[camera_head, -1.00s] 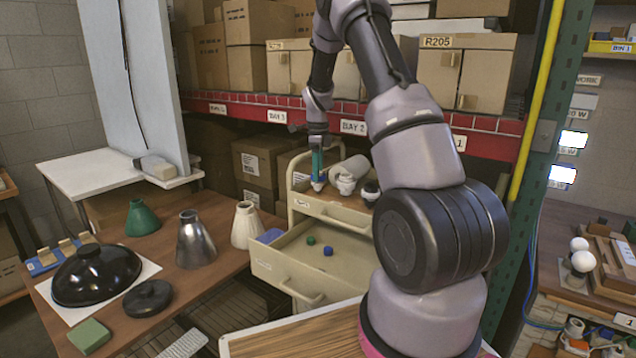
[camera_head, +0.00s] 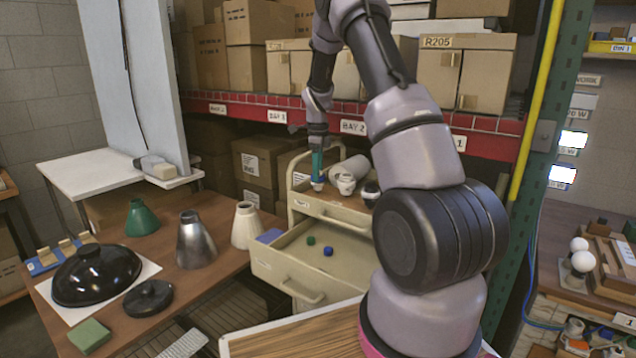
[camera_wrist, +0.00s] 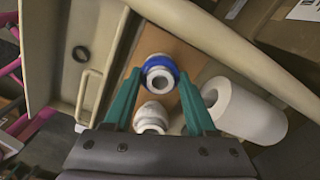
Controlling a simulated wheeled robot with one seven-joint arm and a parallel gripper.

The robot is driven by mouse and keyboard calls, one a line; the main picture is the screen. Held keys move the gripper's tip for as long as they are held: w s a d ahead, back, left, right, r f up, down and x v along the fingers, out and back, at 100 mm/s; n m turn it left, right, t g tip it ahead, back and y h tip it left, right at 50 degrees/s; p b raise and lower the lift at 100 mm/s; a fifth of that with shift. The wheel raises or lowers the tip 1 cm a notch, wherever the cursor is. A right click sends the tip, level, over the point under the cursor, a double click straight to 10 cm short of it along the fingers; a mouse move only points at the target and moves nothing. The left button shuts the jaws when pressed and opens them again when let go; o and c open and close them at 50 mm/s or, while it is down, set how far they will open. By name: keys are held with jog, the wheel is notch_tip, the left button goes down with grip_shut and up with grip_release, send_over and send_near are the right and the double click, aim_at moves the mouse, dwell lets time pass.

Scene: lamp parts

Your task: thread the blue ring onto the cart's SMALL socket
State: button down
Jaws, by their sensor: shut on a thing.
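The blue ring (camera_wrist: 152,63) is between the teal fingertips of my gripper (camera_wrist: 159,75) in the wrist view, and the gripper is shut on it. The ring shows around a white socket (camera_wrist: 161,83) with a dark round opening. I cannot tell how far down it sits. A second white socket (camera_wrist: 151,119) stands close by, nearer my wrist. In the head view my gripper (camera_head: 318,172) points down over the leftmost socket (camera_head: 318,186) on the cart top (camera_head: 335,212). The second white socket (camera_head: 346,183) is to its right. The ring is too small to make out there.
A white roll (camera_wrist: 243,110) lies right of the sockets; a dark-based part (camera_head: 370,191) stands at the cart's right. The open drawer (camera_head: 290,275) below holds small green (camera_head: 310,240) and blue (camera_head: 328,251) pieces. A table with lamp shades (camera_head: 195,240) is at left.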

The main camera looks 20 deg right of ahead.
jog(key=shift+s+f, duration=0.15)
jog(key=shift+f, duration=0.1)
jog(key=shift+a+m, duration=0.1)
jog(key=shift+m, duration=0.7)
jog(key=m, duration=0.5)
jog(key=shift+f, duration=0.1)
jog(key=shift+m, duration=0.5)
jog(key=m, duration=0.5)
jog(key=shift+f, duration=0.1)
jog(key=shift+m, duration=0.6)
